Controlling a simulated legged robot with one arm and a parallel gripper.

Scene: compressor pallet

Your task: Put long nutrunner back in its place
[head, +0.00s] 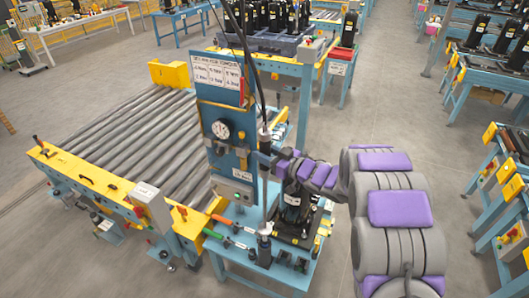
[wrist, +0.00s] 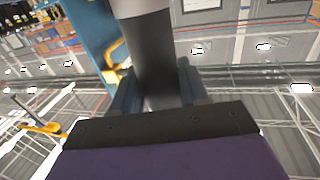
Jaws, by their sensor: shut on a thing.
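The long nutrunner (head: 264,135) is a dark upright cylinder below a black cable, just right of the blue panel. My gripper (head: 267,156) reaches it from the right in the head view. In the wrist view my gripper (wrist: 160,92) has its two blue-grey fingers on either side of the nutrunner's dark shaft (wrist: 152,55), with a lighter grey section at the top edge. The gripper is shut on it. A grey upright tool or holder (head: 264,246) stands on the blue bench below.
The blue panel (head: 215,100) with gauge and sign stands close on the left. Tools with orange and green handles (head: 222,225) lie at the bench's left. A roller conveyor (head: 130,140) lies further left.

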